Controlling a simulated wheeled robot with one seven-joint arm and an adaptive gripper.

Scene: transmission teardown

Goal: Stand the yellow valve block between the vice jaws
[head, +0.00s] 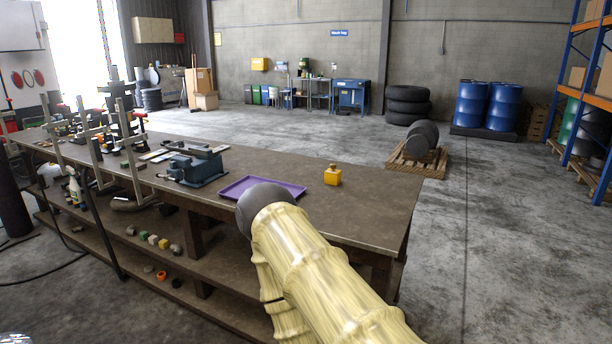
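The yellow valve block (332,176) stands upright on the bench top, to the right of the purple tray. It is a small block with a narrower top. The vice (196,166) is a dark blue-grey tool on the bench, left of the tray. Its jaws are too small to tell whether anything is between them. My arm, in a pale yellow cover with a dark rounded joint, reaches in from the lower right and hides part of the tray and the bench's front edge. My gripper is not visible in this view.
The purple tray (236,188) lies between the vice and the block and looks empty where visible. The bench top (376,202) is clear around the block. Upright metal frames and clutter crowd the bench's left end. Several small coloured parts lie on the lower shelf (222,262).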

